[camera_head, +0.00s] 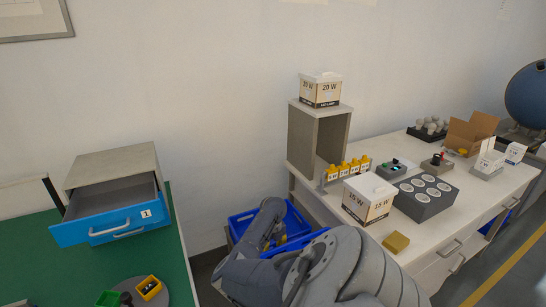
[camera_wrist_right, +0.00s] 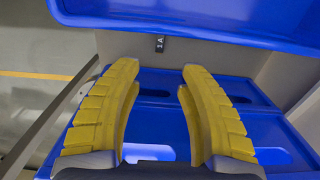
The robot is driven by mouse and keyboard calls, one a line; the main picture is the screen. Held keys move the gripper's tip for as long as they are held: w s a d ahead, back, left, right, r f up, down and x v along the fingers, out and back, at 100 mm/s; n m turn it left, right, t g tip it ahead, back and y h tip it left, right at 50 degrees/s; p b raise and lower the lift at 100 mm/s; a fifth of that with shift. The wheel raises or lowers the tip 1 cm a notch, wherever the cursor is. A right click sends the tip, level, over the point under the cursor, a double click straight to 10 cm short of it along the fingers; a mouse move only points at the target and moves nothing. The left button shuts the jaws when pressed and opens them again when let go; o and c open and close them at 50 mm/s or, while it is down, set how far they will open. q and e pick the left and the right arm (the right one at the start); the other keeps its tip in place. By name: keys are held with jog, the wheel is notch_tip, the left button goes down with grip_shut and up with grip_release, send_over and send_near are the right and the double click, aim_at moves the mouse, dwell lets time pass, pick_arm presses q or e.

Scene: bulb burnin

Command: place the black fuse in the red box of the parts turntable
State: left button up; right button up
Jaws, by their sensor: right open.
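My right gripper (camera_wrist_right: 160,100) is open and empty in the right wrist view, its two yellow fingers above a blue bin (camera_wrist_right: 150,125). In the head view its yellow fingers (camera_head: 281,240) show at the blue bins, mostly hidden by my arm. No black fuse can be made out in the bin. The parts turntable (camera_head: 163,303) is cut off at the bottom left of the head view. A green box (camera_head: 107,298) and a yellow box (camera_head: 149,287) show on it, the yellow one with small dark pieces inside. No red box is visible. My left gripper is out of view.
A small black label (camera_wrist_right: 160,43) is on a pale strip behind the fingers. Another blue bin (camera_wrist_right: 200,15) hangs over the top. The white workbench (camera_head: 335,208) stands right of the bins. An open blue drawer (camera_head: 115,222) juts out over the green table (camera_head: 160,255).

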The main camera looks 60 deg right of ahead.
notch_tip(320, 180, up, 5)
notch_tip(320, 180, down, 10)
jog(key=shift+s+f, duration=0.1)
jog(key=shift+s, duration=0.05)
jog(key=shift+f, duration=3.5)
grip_shut()
